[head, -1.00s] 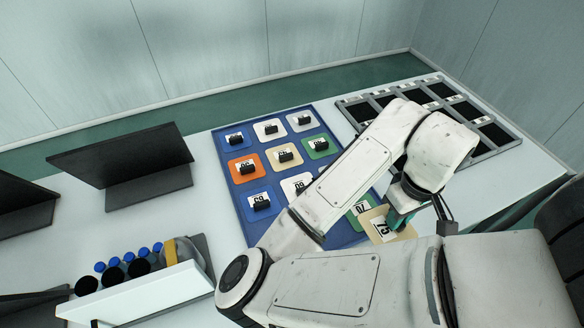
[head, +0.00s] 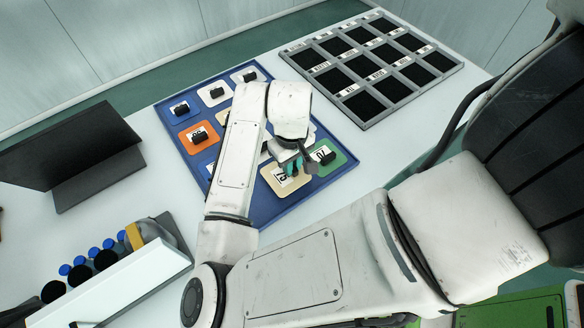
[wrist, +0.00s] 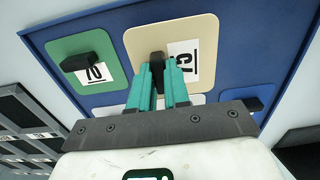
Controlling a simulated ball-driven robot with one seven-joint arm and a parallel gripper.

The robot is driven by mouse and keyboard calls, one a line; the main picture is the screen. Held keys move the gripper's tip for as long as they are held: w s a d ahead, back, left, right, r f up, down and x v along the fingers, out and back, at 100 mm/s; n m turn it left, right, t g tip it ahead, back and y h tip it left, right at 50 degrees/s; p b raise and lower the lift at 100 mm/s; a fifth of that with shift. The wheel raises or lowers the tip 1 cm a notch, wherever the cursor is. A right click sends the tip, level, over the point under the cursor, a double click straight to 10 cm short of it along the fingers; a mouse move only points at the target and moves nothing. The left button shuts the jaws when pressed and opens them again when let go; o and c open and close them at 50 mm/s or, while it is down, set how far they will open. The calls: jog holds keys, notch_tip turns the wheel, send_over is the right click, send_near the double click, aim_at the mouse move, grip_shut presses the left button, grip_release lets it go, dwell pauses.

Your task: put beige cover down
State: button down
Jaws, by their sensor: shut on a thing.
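The beige cover (head: 286,186) is a square plate with a black handle and a white number label. It is over the blue tray (head: 262,217), beside the green cover (head: 328,158). My gripper (head: 290,166) is shut on the handle of the beige cover. In the wrist view the teal fingers of my gripper (wrist: 160,85) clasp the black handle, and the beige cover (wrist: 195,32) lies flat over the blue surface next to the green cover (wrist: 75,52). I cannot tell whether the beige cover touches the tray.
Other covers, including an orange one (head: 199,137), sit on the tray, partly hidden by my arm. A grey grid frame (head: 391,105) with dark compartments lies at the back right. A white bin (head: 130,290) with blue-capped bottles and a black stand (head: 98,160) are on the left.

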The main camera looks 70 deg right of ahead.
jog(key=shift+f, duration=1.45)
jog(key=shift+s+f, duration=0.1)
jog(key=shift+f, duration=0.05)
jog(key=c, duration=1.1)
grip_release()
notch_tip(320, 180, up, 12)
jog(key=shift+r, duration=0.2)
